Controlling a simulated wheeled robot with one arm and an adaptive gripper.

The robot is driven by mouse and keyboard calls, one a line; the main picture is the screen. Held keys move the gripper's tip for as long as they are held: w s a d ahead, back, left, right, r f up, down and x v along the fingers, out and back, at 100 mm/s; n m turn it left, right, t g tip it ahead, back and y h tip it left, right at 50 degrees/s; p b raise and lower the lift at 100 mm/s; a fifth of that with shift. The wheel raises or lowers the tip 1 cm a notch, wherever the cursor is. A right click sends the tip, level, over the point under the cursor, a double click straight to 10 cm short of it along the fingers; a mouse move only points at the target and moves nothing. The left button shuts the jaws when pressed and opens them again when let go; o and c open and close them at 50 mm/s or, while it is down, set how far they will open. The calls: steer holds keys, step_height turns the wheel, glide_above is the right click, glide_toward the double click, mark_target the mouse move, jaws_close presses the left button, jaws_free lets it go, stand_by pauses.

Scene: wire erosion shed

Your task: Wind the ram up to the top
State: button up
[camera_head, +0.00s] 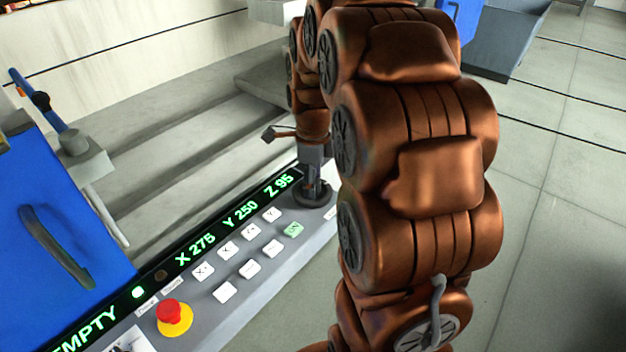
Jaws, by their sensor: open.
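The control panel (240,290) runs diagonally along the front of the machine. Its display (235,222) reads X 275, Y 250, Z 95 and, at lower left, EMPTY. Several pale push buttons (226,249) sit below it, and one button (293,230) is lit green. A round black control (313,193) with a grey upright part stands at the panel's far right end. My gripper (297,147) is open beside and above this control. One dark finger points left; the other is hard to make out, and I cannot tell whether it touches. I cannot identify the ram.
A red stop button (172,314) on a yellow base is at the panel's lower left. A blue door (60,225) with a grey handle stands at left. Grey steps (190,120) lie behind the panel. A blue-grey bin (505,40) is at back right. The floor at right is clear.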

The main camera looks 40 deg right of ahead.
steer(key=shift+f, duration=0.3)
steer(key=c, duration=1.1)
steer(key=shift+c, duration=0.2)
steer(key=shift+n, duration=0.3)
